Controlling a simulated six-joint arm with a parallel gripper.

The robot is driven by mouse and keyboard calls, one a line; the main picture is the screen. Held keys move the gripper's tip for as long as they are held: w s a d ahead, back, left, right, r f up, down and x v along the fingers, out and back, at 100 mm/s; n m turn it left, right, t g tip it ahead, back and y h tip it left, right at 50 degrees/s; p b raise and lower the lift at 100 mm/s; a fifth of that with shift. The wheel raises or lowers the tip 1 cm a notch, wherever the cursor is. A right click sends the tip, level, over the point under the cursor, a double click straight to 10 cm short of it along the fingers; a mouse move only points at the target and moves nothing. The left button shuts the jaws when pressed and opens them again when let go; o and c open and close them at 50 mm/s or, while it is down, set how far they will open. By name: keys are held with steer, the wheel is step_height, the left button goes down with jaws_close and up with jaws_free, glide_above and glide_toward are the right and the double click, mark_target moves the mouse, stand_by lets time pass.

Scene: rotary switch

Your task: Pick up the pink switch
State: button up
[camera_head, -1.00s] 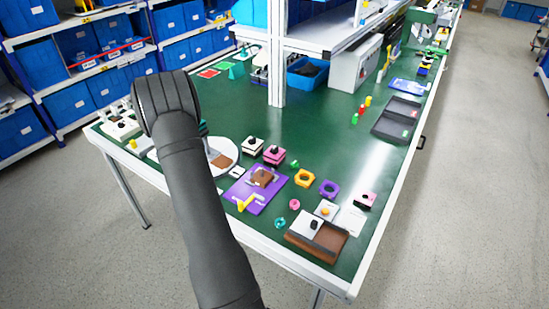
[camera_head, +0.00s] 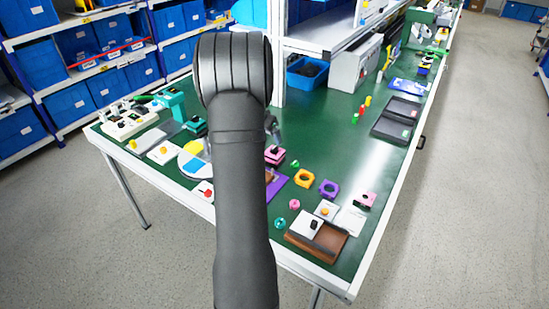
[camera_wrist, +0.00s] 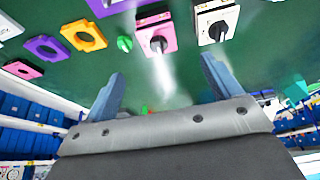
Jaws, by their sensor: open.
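A pink switch (camera_head: 274,154) with a black knob stands on the green table, partly hidden behind my arm in the head view. In the wrist view this pink switch (camera_wrist: 155,32) sits at the top middle, beyond my fingertips. A second pink switch (camera_head: 365,199) lies near the table's right edge; it also shows at the left of the wrist view (camera_wrist: 22,70). My gripper (camera_wrist: 162,67) is open, its two blue-grey fingers spread with nothing between them. It is apart from the pink switch. In the head view my arm hides most of the gripper.
A white switch (camera_wrist: 216,20) stands beside the pink one in the wrist view. A green knob (camera_wrist: 125,43), a yellow ring (camera_wrist: 83,35) and a purple ring (camera_wrist: 43,46) lie nearby. A white shelf post (camera_head: 279,80) rises behind my arm. A brown tray (camera_head: 330,246) is at the front.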

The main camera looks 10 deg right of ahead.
steer(key=x, duration=0.9)
steer(key=shift+f, duration=0.25)
steer(key=shift+s+x, duration=0.2)
steer(key=shift+x, duration=2.45)
steer(key=shift+d, duration=0.15)
steer(key=c, duration=1.2)
